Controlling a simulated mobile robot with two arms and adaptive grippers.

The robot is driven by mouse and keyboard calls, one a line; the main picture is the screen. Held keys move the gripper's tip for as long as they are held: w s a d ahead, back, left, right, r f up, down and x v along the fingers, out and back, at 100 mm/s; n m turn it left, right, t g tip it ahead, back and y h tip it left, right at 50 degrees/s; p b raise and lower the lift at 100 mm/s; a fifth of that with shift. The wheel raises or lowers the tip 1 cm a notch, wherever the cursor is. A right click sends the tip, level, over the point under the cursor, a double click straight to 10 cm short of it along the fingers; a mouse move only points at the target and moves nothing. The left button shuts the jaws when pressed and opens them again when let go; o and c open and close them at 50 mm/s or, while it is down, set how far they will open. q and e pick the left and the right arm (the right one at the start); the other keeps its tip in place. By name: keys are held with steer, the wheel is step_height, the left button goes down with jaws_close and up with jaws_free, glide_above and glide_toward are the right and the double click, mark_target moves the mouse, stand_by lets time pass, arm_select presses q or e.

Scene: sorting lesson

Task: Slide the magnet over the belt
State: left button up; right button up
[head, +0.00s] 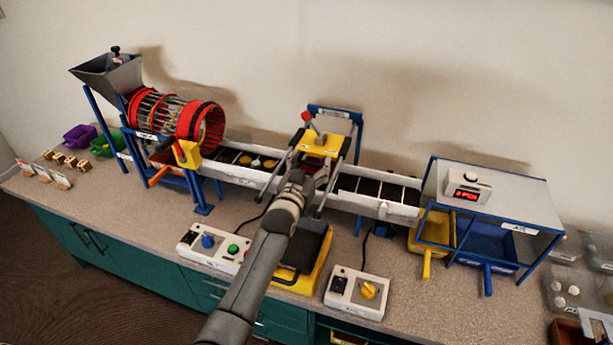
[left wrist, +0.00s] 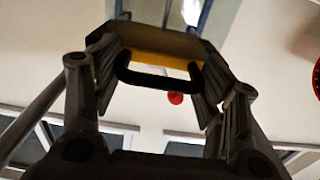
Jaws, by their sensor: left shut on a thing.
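The belt (head: 375,188) is a black band with white sides, running across the bench in the middle of the head view. The magnet (head: 319,144) is a yellow-topped block on a grey frame above it. My left gripper (head: 299,178) is at the near side of the magnet and hides part of the belt. In the left wrist view, the gripper (left wrist: 160,85) is shut on the magnet's black handle (left wrist: 158,82), with the yellow body (left wrist: 150,60) behind it. My right gripper does not show.
A red drum (head: 200,122) and grey hopper (head: 108,73) stand at the left. A blue-framed box (head: 525,205) with yellow and blue bins (head: 484,242) stands at the right.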

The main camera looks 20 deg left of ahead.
arm_select(q)
steer(key=shift+w+d+f, duration=0.1)
steer(key=shift+w+f, duration=0.15)
steer(key=shift+w, duration=0.3)
steer(key=shift+r, duration=0.35)
steer(key=o, duration=1.3)
steer(key=shift+r, duration=0.1)
steer(key=shift+c, duration=0.2)
steer(key=shift+s+d+f, duration=0.1)
steer(key=shift+s+f, duration=0.25)
steer(key=shift+s, duration=0.2)
steer(key=s, duration=1.1)
steer(key=shift+a+r, duration=0.15)
steer(key=shift+a, duration=0.25)
